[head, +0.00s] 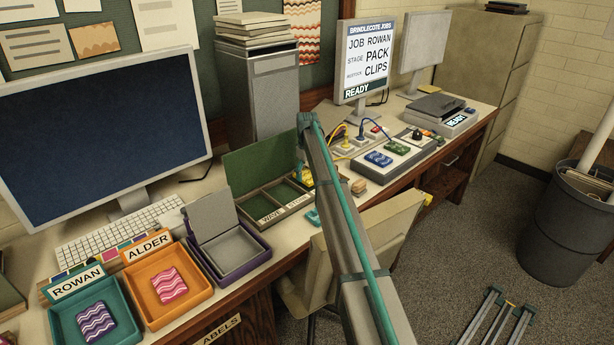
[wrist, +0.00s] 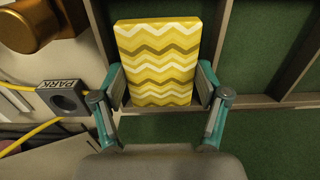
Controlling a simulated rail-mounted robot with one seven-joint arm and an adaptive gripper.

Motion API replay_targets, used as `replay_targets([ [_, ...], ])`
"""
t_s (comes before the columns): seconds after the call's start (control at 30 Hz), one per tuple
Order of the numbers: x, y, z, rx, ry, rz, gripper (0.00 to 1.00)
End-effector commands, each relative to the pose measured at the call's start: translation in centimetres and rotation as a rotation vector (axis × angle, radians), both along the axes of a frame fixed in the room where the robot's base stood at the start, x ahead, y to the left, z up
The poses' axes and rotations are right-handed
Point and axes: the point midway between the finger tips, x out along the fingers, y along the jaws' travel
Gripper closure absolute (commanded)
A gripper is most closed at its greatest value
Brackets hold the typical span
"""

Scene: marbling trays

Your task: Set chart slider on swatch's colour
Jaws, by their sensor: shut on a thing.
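My gripper (wrist: 160,92) is shut on a yellow swatch (wrist: 158,62) with white and olive zigzag bands, one finger at each side. In the head view the swatch (head: 305,176) shows as a small yellow patch, mostly hidden by my arm. It is over or in the green-lined box (head: 258,217) labelled WAVE and STONE; I cannot tell if it touches the lining. A strip of coloured patches (head: 107,254), perhaps the chart, lies behind the ROWAN and ALDER trays, partly hidden by them. I cannot make out its slider.
The ROWAN tray (head: 122,336) and ALDER tray (head: 206,297) each hold a patterned block. A purple open-lidded box (head: 262,258) stands beside them. A PARK socket (wrist: 64,98) and a brass knob (wrist: 32,22) are left of my gripper. A chair (head: 325,262) stands in front.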

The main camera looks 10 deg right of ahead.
Motion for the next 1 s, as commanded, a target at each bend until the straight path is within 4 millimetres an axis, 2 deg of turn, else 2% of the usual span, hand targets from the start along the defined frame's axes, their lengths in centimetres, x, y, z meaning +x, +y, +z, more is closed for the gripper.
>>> replay_targets([
  [0.13, -0.1, 0.0, -1.6, 0.0, 0.0, 0.0, 0.6],
  [0.53, -0.1, 0.0, -2.1, 0.0, 0.0, 0.0, 0.6],
  [0.57, -0.1, 0.0, -2.0, 0.001, -0.001, 0.0, 0.21],
  [0.6, -0.1, 0.0, -2.0, 0.001, -0.001, 0.0, 0.15],
  [1.0, -0.1, 0.1, -1.6, 0.0, -0.001, 0.0, 0.15],
])
